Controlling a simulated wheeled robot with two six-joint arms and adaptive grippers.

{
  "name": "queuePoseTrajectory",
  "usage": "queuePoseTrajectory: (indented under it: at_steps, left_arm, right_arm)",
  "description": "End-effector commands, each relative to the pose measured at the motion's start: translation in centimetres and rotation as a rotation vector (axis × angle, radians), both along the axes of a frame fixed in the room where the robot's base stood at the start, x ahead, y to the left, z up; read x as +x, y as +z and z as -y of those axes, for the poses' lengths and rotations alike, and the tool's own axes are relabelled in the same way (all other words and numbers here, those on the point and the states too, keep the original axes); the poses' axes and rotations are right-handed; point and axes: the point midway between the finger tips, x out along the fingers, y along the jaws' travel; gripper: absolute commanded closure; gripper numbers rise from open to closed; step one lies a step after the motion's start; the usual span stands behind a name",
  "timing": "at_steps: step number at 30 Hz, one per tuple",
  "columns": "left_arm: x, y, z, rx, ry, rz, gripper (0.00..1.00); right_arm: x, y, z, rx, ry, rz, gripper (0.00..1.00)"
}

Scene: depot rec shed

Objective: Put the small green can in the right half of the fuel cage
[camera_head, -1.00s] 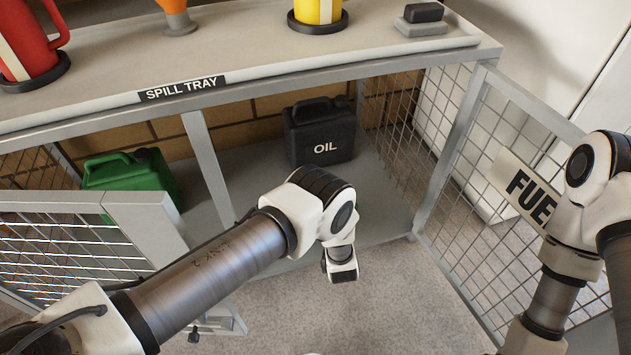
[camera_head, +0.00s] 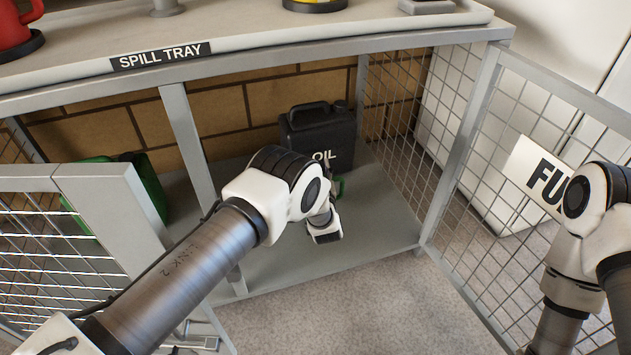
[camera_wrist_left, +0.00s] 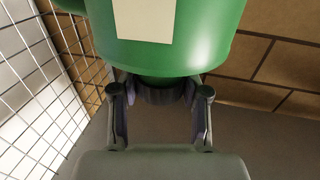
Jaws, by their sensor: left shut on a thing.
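The small green can (camera_wrist_left: 165,55), with a pale label, fills the top of the left wrist view. My left gripper (camera_wrist_left: 161,105) is shut on its dark narrow end. In the head view, only a bit of the green can (camera_head: 341,184) shows past my left wrist, in front of the black OIL can (camera_head: 330,138). My left gripper itself is hidden there. The can is inside the right half of the fuel cage, over the grey cage floor (camera_head: 385,228). I cannot tell whether it touches the floor. My right arm is at the right edge; its gripper is out of view.
A larger green can (camera_head: 152,185) stands in the left half, beyond a grey upright (camera_head: 184,130). The mesh door marked FUEL (camera_head: 537,172) stands open at right; another mesh door (camera_head: 60,262) is at left. The spill tray shelf (camera_head: 265,50) runs above. Cage floor right of my wrist is clear.

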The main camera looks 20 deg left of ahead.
Motion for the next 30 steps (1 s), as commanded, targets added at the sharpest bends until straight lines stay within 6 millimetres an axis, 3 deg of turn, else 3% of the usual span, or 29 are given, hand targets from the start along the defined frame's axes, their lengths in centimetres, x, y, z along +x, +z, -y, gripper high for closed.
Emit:
queuePoseTrajectory:
  at_steps: [5,11,21,22,24,30]
  left_arm:
    - [1.3,-0.4,-0.7,0.0,0.0,0.003,1.0]
    - [1.3,-3.7,-0.7,0.001,0.0,0.002,1.0]
    - [1.3,-3.8,-0.7,0.001,0.0,0.002,1.0]
    - [1.2,-4.0,-0.7,0.0,0.0,-0.001,0.51]
    - [1.2,-3.9,-0.7,0.0,0.0,-0.001,0.3]
    - [1.2,-3.9,-0.7,0.0,0.0,-0.001,0.3]
  right_arm:
    - [0.1,-1.1,0.0,0.0,-0.002,0.002,0.6]
    - [0.2,-3.6,0.1,-0.001,-0.007,0.005,0.6]
    - [0.2,-3.6,0.1,-0.001,-0.008,0.006,0.6]
    - [0.2,-3.6,0.1,-0.001,-0.008,0.006,0.6]
    - [0.2,-3.5,0.1,-0.001,-0.008,0.006,0.6]
    - [0.2,-3.5,0.1,-0.001,-0.008,0.006,0.6]
